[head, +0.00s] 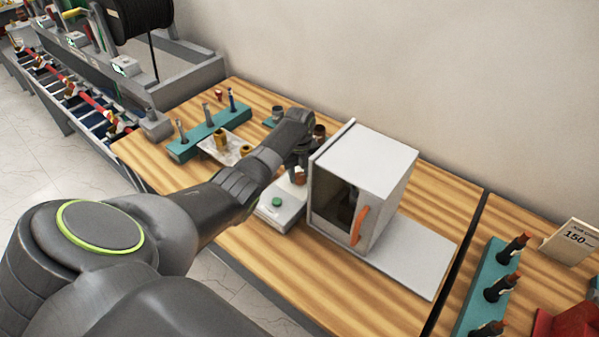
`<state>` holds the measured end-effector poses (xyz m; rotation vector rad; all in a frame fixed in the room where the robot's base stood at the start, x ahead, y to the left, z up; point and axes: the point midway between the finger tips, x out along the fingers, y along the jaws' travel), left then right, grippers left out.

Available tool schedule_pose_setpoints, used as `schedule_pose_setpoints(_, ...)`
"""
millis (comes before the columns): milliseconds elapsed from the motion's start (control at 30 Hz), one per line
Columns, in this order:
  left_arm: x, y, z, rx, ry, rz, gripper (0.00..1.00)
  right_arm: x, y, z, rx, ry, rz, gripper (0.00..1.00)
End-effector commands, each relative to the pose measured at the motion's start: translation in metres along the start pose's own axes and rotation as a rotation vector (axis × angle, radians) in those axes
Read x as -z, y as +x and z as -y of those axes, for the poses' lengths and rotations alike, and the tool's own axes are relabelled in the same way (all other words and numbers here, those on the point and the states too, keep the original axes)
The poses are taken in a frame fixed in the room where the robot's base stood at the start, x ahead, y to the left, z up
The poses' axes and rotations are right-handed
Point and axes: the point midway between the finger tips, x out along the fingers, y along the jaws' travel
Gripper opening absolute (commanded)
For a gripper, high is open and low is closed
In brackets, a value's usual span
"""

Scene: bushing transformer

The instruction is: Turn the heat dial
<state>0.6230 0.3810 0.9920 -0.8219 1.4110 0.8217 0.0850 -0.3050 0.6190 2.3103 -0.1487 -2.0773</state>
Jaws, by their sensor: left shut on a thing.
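My left arm reaches in from the left across the table. Its gripper (300,164) points down beside the left side of a white box-shaped cabinet (376,160) with a dark window and an orange handle (360,224). The gripper is shut on a small brown part (299,178), mostly hidden by the fingers. Just below it is a low white unit (276,213) with a green button (277,202). I cannot make out a heat dial or its setting. My right gripper is out of view.
A teal rack (208,133) with upright tools stands at the back left, near a white plate (223,148) with brass-coloured parts. At the right are another teal rack (480,290) with dark parts and a "150" sign (571,241). The wooden table's front middle (330,285) is clear.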

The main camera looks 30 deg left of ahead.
Motion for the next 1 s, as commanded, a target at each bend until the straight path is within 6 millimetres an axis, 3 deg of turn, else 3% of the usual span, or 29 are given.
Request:
schedule_pose_setpoints(33, -0.001, -0.002, 0.002, 0.004, 0.0, 0.002, 0.37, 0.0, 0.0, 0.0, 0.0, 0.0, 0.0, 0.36)
schedule_pose_setpoints(200, -0.001, -0.002, 0.001, 0.003, 0.0, 0.002, 0.57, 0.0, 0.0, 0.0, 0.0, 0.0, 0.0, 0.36)
schedule_pose_setpoints(567, -0.001, -0.004, 0.0, 0.001, -0.001, 0.001, 0.57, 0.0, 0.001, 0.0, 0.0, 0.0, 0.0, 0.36)
schedule_pose_setpoints(767, -0.002, -0.028, 0.001, 0.004, 0.0, 0.005, 0.57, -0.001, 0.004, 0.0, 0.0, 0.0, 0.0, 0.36)
schedule_pose_setpoints(1000, -0.002, -0.08, 0.001, 0.006, 0.0, 0.007, 0.57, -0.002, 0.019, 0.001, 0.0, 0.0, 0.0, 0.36)
